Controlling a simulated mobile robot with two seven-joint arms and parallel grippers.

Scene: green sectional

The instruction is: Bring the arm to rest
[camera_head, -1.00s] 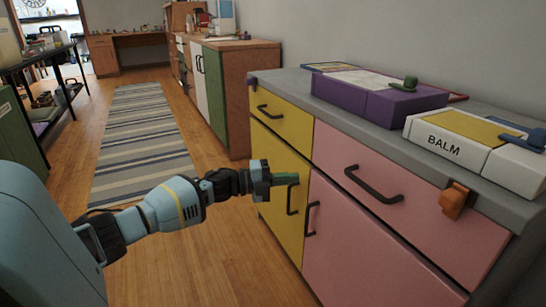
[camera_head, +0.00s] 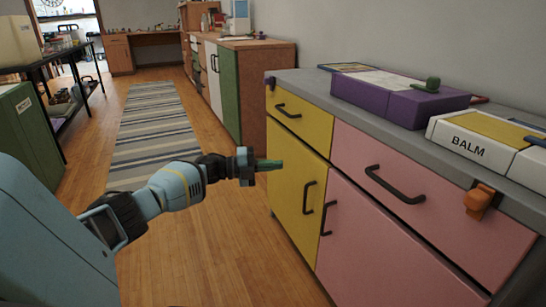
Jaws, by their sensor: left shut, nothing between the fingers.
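My left arm reaches in from the left, its light blue links ending in a dark wrist. My left gripper (camera_head: 268,165) has green-tipped fingers, shut and empty, pointing right. It is in the air over the floor, in front of the yellow cabinet door (camera_head: 297,180), and looks apart from it. My right gripper is not in view.
A cabinet with yellow and pink fronts stands at the right, with black handles. On its grey top (camera_head: 312,87) lie a purple box (camera_head: 400,101) and a white BALM box (camera_head: 480,143). A striped rug (camera_head: 152,130) lies on the open wooden floor. A black table (camera_head: 60,62) stands left.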

